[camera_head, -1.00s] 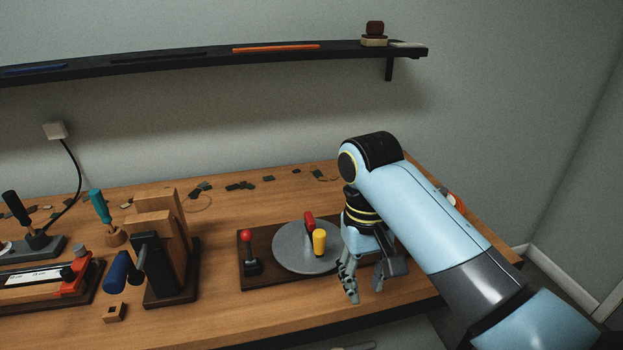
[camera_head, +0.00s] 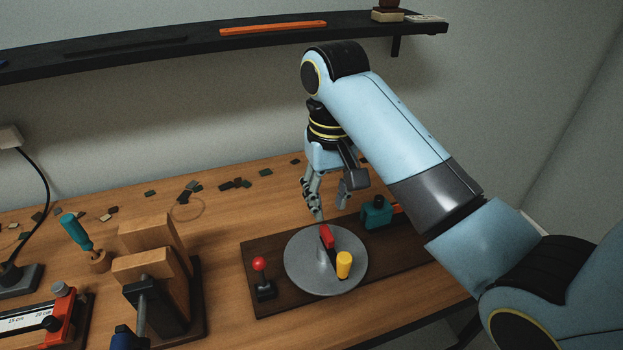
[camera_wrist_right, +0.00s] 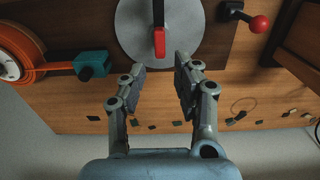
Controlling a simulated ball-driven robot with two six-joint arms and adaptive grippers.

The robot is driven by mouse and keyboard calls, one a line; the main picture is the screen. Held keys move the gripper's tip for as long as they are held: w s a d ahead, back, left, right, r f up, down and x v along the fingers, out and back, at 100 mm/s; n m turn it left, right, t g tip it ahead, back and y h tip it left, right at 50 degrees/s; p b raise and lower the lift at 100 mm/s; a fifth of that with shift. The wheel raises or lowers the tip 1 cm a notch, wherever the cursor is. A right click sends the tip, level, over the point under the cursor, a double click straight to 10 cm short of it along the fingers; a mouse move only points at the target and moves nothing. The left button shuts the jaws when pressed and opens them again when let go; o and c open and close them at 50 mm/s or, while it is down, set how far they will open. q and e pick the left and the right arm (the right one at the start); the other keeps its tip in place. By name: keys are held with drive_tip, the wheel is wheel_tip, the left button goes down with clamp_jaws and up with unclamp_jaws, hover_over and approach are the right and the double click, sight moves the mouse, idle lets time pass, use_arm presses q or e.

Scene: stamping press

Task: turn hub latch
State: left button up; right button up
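A round grey disc (camera_head: 302,262) lies on a dark wooden base board (camera_head: 262,303). At its middle is a red-ended bar latch (camera_head: 327,236), and a yellow knob (camera_head: 344,262) stands near it. The wrist view shows the red end (camera_wrist_right: 159,42) pointing down toward my fingers. My right gripper (camera_head: 330,203) is open and empty, fingers pointing down, above the far side of the disc. In the wrist view the fingers (camera_wrist_right: 161,75) are spread on either side of the red end's line, apart from it. My left gripper is not in view.
A red-balled lever (camera_head: 262,275) stands left of the disc. A teal block (camera_head: 377,213) sits at the board's right, beside an orange reel (camera_wrist_right: 22,55). A wooden press (camera_head: 160,262) stands at left. Small dark chips lie along the table's back. A shelf (camera_head: 180,45) hangs above.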

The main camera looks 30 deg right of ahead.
sight(327, 232)
drive_tip(key=shift+w+f, duration=0.15)
drive_tip(key=shift+f, duration=0.05)
drive_tip(key=f, duration=0.3)
drive_tip(key=shift+s+f, duration=0.25)
drive_tip(key=shift+s, duration=0.1)
drive_tip(key=shift+w+f+b, duration=0.1)
drive_tip(key=shift+f+b, duration=0.5)
drive_tip(key=shift+f, duration=1.35)
drive_tip(key=c, duration=0.3)
clamp_jaws()
drive_tip(key=n, duration=0.2)
drive_tip(key=shift+n, duration=0.4)
drive_tip(key=n, duration=1)
drive_tip(key=shift+r, duration=0.1)
drive_tip(key=n, duration=0.4)
drive_tip(key=shift+w, duration=0.1)
drive_tip(key=shift+o, duration=0.2)
unclamp_jaws()
drive_tip(key=shift+n, duration=0.5)
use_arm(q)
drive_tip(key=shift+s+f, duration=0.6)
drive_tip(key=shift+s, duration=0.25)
use_arm(e)
drive_tip(key=o, duration=0.5)
